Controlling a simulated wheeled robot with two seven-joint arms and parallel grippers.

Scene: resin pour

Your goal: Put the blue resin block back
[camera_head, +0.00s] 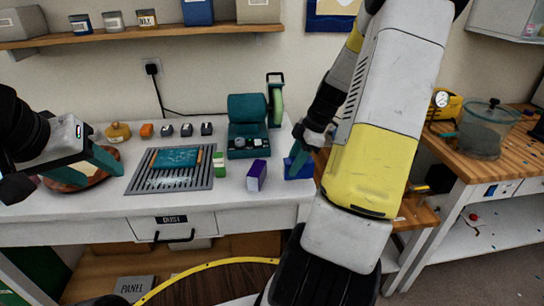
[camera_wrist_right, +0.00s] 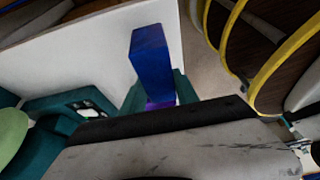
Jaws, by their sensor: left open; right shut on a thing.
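The blue resin block (camera_head: 299,168) is at the right end of the white bench, near its edge. My right gripper (camera_head: 297,158) is shut on it, with the teal fingers reaching down from above. In the right wrist view, the blue block (camera_wrist_right: 148,50) stands out between the teal fingers (camera_wrist_right: 155,98), with a purple patch at its near end. I cannot tell whether the block touches the bench top. My left gripper (camera_head: 92,165) is open and empty, over a brown bowl (camera_head: 75,184) at the bench's left.
A purple-and-white block (camera_head: 257,175) and a green-and-white block (camera_head: 219,165) stand left of the blue block. A slatted grey tray (camera_head: 143,184) holds a teal board. A teal machine (camera_head: 248,125) stands behind. Several small blocks line the back. The front bench strip is clear.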

